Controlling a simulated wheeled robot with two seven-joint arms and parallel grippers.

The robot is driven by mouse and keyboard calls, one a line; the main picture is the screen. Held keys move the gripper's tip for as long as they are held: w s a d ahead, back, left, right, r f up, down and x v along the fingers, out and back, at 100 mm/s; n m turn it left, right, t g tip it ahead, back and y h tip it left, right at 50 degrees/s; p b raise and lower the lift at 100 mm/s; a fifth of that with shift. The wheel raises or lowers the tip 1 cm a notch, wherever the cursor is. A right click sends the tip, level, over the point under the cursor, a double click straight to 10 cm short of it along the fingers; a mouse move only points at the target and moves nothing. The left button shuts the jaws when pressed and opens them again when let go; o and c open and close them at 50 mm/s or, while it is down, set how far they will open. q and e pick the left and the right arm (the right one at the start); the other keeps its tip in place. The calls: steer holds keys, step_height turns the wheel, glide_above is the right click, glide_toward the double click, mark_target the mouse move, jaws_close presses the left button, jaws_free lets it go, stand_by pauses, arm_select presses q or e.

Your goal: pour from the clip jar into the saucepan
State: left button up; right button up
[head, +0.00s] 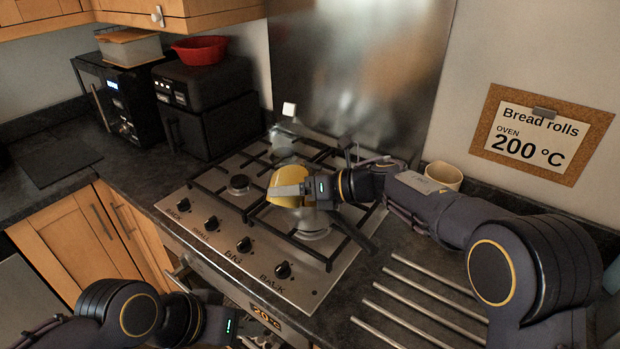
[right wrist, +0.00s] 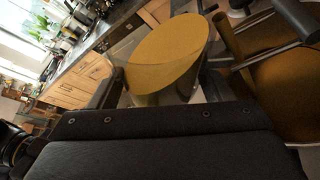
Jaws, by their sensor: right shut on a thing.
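My right gripper (head: 305,190) is shut on the clip jar (head: 286,186), whose yellow contents show through its wall. The jar also shows in the right wrist view (right wrist: 168,55), with a broad yellow surface inside clear walls. It is above the front right part of the hob. The saucepan (head: 314,224) is below the jar and gripper, mostly hidden by them, with its dark handle pointing to the lower right. I cannot see any stream between jar and pan. My left gripper (head: 255,338) is low at the bottom edge, in front of the oven; its fingers are not clear.
The gas hob (head: 200,222) has black grates and several knobs along the front. A glassy object (head: 285,135) stands at its back. A cream mug (head: 443,177) is behind my right arm. Metal bars (head: 420,290) lie on the right counter. Black appliances and a red bowl (head: 200,49) are at left.

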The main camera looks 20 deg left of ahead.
mark_target(290, 209)
steer(key=shift+w, duration=0.1)
steer(key=shift+w+r+m+g, duration=0.15)
steer(key=shift+r+m+g, duration=0.25)
steer(key=shift+r+m, duration=0.25)
stand_by(1.3)
steer(key=shift+f+m+g+y, duration=0.3)
steer(key=shift+m+y, duration=0.1)
steer(key=shift+m, duration=0.25)
stand_by(1.7)
steer(key=n+t, duration=0.1)
steer(key=s+n+t+h, duration=0.1)
steer(key=n, duration=0.1)
steer(key=shift+s+a+n, duration=0.1)
steer(key=shift+s+n, duration=0.15)
steer(key=shift+n, duration=0.05)
steer(key=shift+s+f+n, duration=0.15)
steer(key=shift+f+n, duration=0.15)
steer(key=shift+s+a+f+n+t+h, duration=0.15)
steer(key=shift+s+f+n+t+h, duration=0.15)
steer(key=shift+s+f+n+t, duration=0.4)
steer(key=shift+s+a+f+n+t, duration=0.1)
steer(key=shift+s+f+n+t, duration=0.3)
steer(key=shift+n+t, duration=0.4)
steer(key=shift+s, duration=0.1)
